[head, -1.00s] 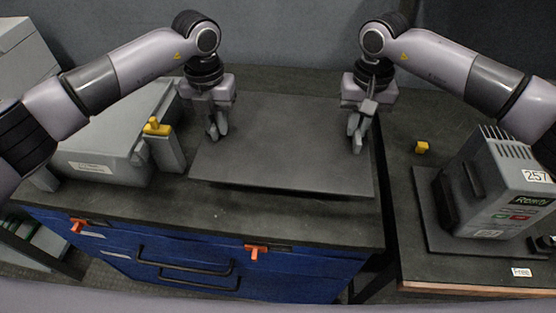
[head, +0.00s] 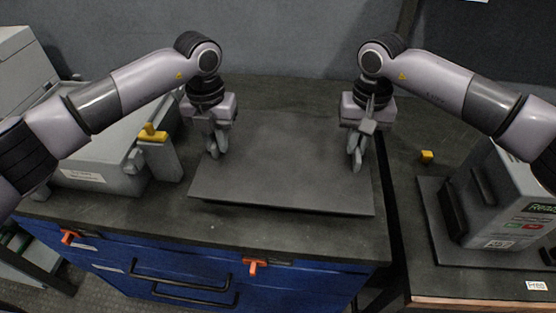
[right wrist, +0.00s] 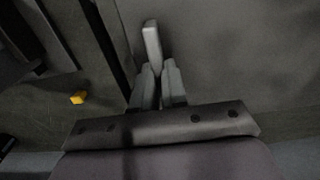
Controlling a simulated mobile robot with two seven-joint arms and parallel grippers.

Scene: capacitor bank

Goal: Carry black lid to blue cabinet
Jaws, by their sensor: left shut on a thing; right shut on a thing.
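The black lid (head: 285,175) is a wide dark grey flat plate over the top of the blue cabinet (head: 200,265). It looks roughly level; I cannot tell whether its underside touches the cabinet top. My left gripper (head: 217,148) is shut on the lid near its left side. My right gripper (head: 357,158) is shut on the lid near its right side. In the right wrist view the right fingers (right wrist: 158,88) are close together at a light grey upright piece (right wrist: 152,45) on the lid (right wrist: 235,55). The exact grip on the left is too small to see.
A grey case (head: 95,150) with a yellow-topped latch (head: 152,132) stands left of the lid. A grey labelled unit (head: 500,200) and a small yellow block (head: 427,156) are on the right bench, across a dark gap. The cabinet front has orange latches (head: 256,266) and black handles.

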